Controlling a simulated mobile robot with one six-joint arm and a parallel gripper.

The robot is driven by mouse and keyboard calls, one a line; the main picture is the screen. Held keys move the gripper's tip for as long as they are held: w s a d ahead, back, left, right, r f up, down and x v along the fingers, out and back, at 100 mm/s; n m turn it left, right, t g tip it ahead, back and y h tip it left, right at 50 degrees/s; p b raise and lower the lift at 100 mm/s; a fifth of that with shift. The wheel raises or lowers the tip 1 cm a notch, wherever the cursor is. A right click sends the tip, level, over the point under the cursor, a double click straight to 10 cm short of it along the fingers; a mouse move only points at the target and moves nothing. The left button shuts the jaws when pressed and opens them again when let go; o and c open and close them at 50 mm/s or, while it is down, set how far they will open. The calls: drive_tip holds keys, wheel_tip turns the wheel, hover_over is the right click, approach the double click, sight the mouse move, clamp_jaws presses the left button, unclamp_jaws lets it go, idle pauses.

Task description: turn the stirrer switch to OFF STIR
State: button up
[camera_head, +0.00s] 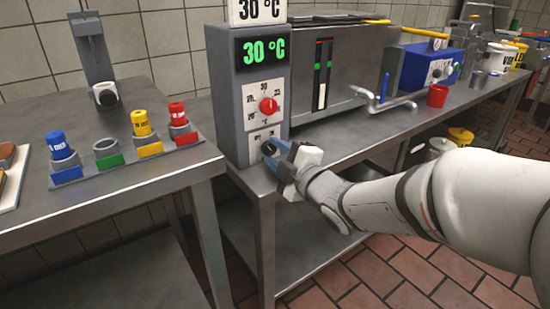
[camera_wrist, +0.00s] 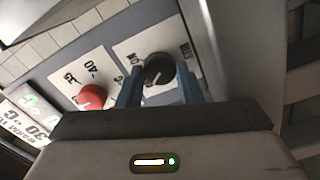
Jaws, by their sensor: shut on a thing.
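The stirrer switch is a round black knob (camera_wrist: 158,66) on a white plate low on the front of a grey control box (camera_head: 236,115). In the head view the knob (camera_head: 268,148) is partly hidden by my gripper (camera_head: 276,158). In the wrist view my gripper's two blue fingers (camera_wrist: 160,82) stand on either side of the knob and are shut on it. Small black lettering sits to the left and right of the knob; the part near the left finger looks like ON. I cannot tell which way the knob points.
A red dial (camera_head: 268,105) sits just above the knob, and a green 30 °C display (camera_head: 263,51) above that. A rack with coloured containers (camera_head: 125,160) stands on the left table. A curved metal tap (camera_head: 385,103) and a red cup (camera_head: 437,95) are to the right.

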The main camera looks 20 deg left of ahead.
idle(0.3)
drive_tip(key=o, duration=1)
drive_tip(key=shift+s+d, duration=0.1)
